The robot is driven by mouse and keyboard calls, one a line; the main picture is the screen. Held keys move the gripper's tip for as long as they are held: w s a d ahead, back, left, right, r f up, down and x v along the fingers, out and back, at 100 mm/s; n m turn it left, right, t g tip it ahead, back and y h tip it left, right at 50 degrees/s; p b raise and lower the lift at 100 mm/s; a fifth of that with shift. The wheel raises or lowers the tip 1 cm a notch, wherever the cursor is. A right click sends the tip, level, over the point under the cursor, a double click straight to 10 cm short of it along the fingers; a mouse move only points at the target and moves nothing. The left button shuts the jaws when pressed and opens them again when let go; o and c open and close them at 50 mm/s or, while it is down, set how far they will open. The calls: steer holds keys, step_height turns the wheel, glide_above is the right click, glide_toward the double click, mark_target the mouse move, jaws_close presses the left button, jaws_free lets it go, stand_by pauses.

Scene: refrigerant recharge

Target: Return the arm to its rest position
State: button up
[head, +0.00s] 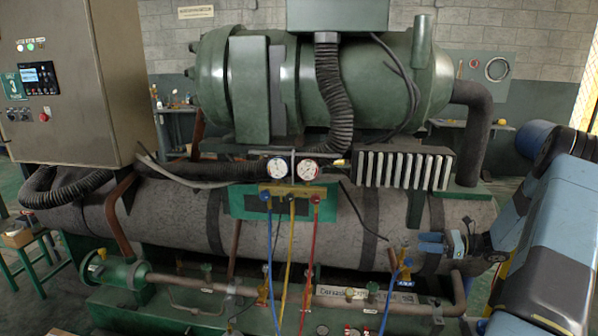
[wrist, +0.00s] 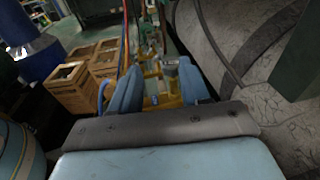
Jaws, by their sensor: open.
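My gripper (head: 431,243) is at the right in the head view, in front of the large grey cylinder, with its blue fingers pointing left. It also shows in the wrist view (wrist: 156,82), its two fingers apart with nothing held between them. A brass valve (head: 404,258) with a blue hose stands just left of the fingertips. A brass fitting with a grey round top (wrist: 170,68) shows beyond and between the fingers in the wrist view. I cannot tell how wide the gap to it is. My blue-grey arm (head: 548,245) reaches in from the right edge.
The gauge manifold (head: 291,190) hangs mid-unit, with blue, yellow and red hoses running down. The grey cylinder (head: 340,225) lies close behind my gripper. A bent dark pipe (head: 475,130) rises above it. Wooden crates (wrist: 70,88) stand on the floor at left in the wrist view.

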steer(key=s+a+r+n+g+h, duration=0.35)
steer(key=s+a+r+n, duration=0.25)
steer(key=a+r, duration=0.4)
steer(key=s+a+r+n+g+h, duration=0.3)
steer(key=s+a+r+n+h, duration=0.2)
steer(key=s+a+r, duration=0.45)
steer(key=s+a+r+n+t+h, duration=0.1)
steer(key=s+r+n+t+h, duration=0.2)
steer(key=s, duration=0.7)
steer(key=s+a+r+n+t+h, duration=0.2)
steer(key=s+r+n+t+h, duration=0.1)
steer(key=s+r+n, duration=0.4)
steer(key=shift+s+a+r+h, duration=0.25)
steer(key=shift+s+r+h, duration=0.55)
steer(key=shift+s, duration=0.65)
